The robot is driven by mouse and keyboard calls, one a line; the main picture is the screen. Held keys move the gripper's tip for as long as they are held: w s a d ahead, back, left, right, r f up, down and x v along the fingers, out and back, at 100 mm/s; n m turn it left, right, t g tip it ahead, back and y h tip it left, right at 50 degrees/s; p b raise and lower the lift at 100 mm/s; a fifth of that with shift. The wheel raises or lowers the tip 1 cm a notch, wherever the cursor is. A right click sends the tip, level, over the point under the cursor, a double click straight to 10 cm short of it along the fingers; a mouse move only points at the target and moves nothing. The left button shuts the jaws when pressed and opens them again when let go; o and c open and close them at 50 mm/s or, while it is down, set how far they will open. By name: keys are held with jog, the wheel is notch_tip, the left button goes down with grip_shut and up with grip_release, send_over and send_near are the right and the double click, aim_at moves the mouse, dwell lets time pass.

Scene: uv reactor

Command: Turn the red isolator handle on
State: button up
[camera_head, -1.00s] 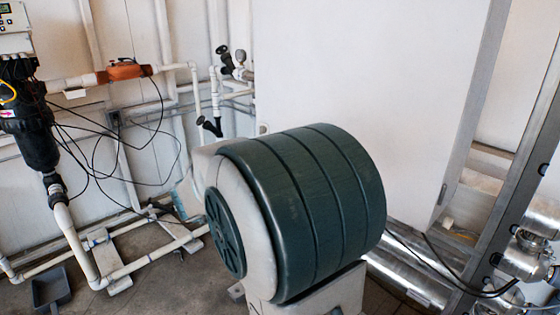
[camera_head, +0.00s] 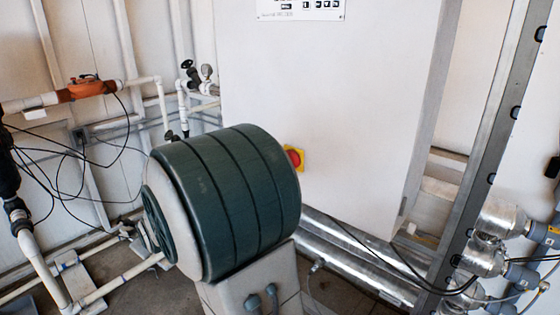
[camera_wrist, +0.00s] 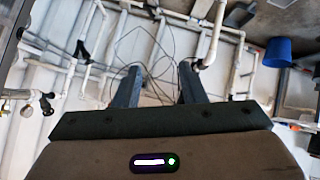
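The red isolator handle (camera_head: 293,158) sits on a yellow plate on the front of a tall white cabinet (camera_head: 350,100). It shows just right of a large dark green rounded form near the head camera, which covers the plate's left edge. Its exact turn position is too small to tell. My gripper (camera_wrist: 160,68) shows in the wrist view with its two fingers apart and nothing between them. It points towards white pipes and cables, and the handle is not in the wrist view. The head view does not show my gripper.
White pipes and an orange-bodied fitting (camera_head: 92,87) are at the left wall, with loose black cables. A metal frame and silver cylindrical fittings (camera_head: 500,218) stand at right. Shiny pipes run low before the cabinet. A blue bucket (camera_wrist: 278,52) shows in the wrist view.

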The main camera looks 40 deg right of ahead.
jog(key=s+d+f+n+g+h+p, duration=0.2)
jog(key=s+f+n+g, duration=0.35)
jog(key=s+n, duration=0.2)
jog(key=s+d+r+n+g+h, duration=0.2)
jog(key=s+d+n+g+h, duration=0.2)
jog(key=s+d+n, duration=0.3)
jog(key=d+r+n+h+p, duration=0.1)
jog(key=d+r+n+h, duration=0.2)
jog(key=d+r+h, duration=0.4)
jog(key=d+r+n+h+p, duration=0.2)
jog(key=d+r+n+h, duration=0.15)
jog(key=r, duration=0.65)
jog(key=w+d, duration=0.1)
jog(key=d, duration=1.1)
jog(key=shift+w+d+f+t+h, duration=0.15)
jog(key=shift+d+f+t+h, duration=0.1)
jog(key=shift+f+t+h, duration=0.15)
jog(key=shift+r, duration=0.1)
grip_shut()
